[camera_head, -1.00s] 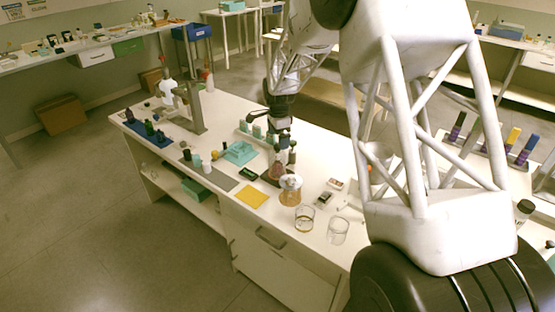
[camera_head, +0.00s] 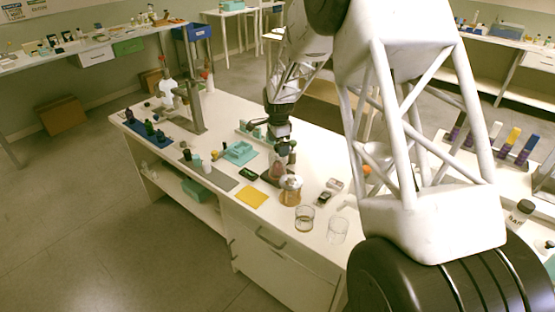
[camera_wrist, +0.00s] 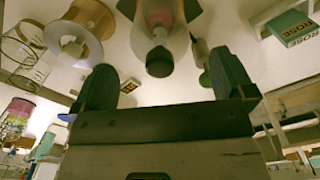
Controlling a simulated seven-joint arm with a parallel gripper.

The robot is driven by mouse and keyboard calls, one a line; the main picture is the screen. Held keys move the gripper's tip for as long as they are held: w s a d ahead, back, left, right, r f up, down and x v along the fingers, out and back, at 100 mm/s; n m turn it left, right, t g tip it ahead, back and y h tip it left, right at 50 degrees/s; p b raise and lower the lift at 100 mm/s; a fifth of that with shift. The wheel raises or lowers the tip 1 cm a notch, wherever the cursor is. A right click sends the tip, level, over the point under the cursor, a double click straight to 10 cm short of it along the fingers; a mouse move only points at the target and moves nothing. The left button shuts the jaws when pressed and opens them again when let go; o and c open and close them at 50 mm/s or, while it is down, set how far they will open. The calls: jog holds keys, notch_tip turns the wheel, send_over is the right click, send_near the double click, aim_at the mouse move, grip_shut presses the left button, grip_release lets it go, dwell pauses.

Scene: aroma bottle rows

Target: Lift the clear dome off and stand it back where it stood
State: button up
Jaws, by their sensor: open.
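The clear dome (camera_head: 277,170) stands on a dark base on the white bench, with something pinkish inside it. In the wrist view the dome (camera_wrist: 159,30) is seen from its top, with a dark round knob (camera_wrist: 159,63) towards me. My gripper (camera_head: 284,147) is just above the dome in the head view. In the wrist view my gripper (camera_wrist: 165,82) has its two dark fingers wide apart, with the knob between and slightly beyond their tips. Nothing is held. The dome's upper part is partly hidden by my gripper in the head view.
Two glass beakers (camera_head: 304,218) stand nearer the front edge. A yellow mat (camera_head: 251,197) and a teal tray (camera_head: 239,153) lie to the left. A ROSE box (camera_wrist: 297,29) shows in the wrist view.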

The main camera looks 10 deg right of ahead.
jog(key=shift+a+f, duration=0.1)
jog(key=shift+f, duration=2.2)
jog(key=c, duration=1.1)
jog(key=shift+o, duration=0.2)
jog(key=shift+r, duration=0.1)
jog(key=shift+r, duration=4.95)
jog(key=shift+r, duration=0.15)
jog(key=shift+r, duration=0.4)
